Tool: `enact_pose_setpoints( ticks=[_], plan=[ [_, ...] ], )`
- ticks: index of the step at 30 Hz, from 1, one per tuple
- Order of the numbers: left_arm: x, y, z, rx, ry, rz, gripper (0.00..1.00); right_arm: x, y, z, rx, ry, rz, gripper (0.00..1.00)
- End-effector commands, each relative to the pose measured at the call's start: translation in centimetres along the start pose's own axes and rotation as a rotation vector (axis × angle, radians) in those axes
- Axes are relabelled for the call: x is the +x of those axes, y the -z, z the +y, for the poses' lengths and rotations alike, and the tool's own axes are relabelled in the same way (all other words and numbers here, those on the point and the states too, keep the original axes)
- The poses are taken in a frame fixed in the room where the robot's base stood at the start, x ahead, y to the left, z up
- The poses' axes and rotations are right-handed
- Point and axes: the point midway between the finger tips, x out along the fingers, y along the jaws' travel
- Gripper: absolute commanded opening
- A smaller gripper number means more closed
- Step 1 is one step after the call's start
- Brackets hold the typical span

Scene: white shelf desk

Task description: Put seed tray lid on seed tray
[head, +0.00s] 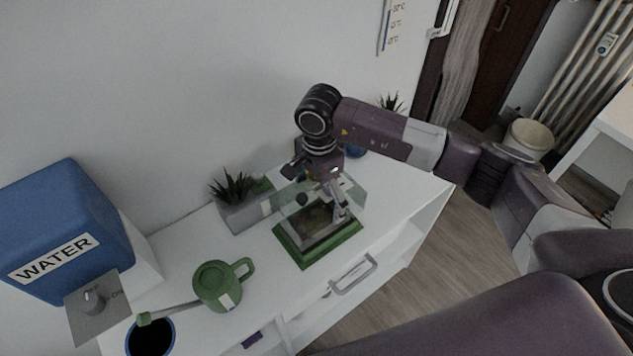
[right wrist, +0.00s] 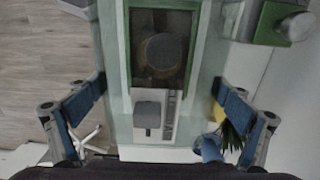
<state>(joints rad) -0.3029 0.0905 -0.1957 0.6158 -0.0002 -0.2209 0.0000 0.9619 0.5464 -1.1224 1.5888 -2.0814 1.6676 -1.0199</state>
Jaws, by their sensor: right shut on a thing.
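The green seed tray (head: 302,255) sits on the white desk in the head view, with dark soil inside. It also shows beneath the lid in the right wrist view (right wrist: 126,40). The clear seed tray lid (head: 353,190) is over the tray in the head view. In the right wrist view the lid (right wrist: 115,103) lies between the fingers, and the tray shows through it. My right gripper (head: 322,203) is shut on the lid from above; its fingers also show in the right wrist view (right wrist: 160,92). I cannot tell whether the lid touches the tray. My left gripper is out of view.
A grey planter (head: 244,213) with a spiky plant stands behind the tray. A green watering can (head: 216,287) stands to the left, near a dark-mouthed blue pot (head: 150,340) and a blue water tank (head: 65,225). A grey handle (head: 353,275) is at the desk's front.

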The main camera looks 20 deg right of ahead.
Motion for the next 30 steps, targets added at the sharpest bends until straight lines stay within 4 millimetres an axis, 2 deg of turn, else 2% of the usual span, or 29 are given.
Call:
enact_pose_setpoints(
  ticks=[13, 23, 30],
  plan=[
    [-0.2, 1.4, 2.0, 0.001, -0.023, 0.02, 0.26, 0.4, 0.1, 0.1, 0.0, 0.001, 0.001, 0.65],
    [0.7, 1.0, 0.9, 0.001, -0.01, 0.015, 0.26, 0.5, 0.1, 0.0, -0.001, 0.003, 0.003, 0.65],
    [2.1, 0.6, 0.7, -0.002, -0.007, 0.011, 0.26, 1.9, 0.1, 0.1, -0.001, 0.001, 0.002, 0.65]
  ],
)
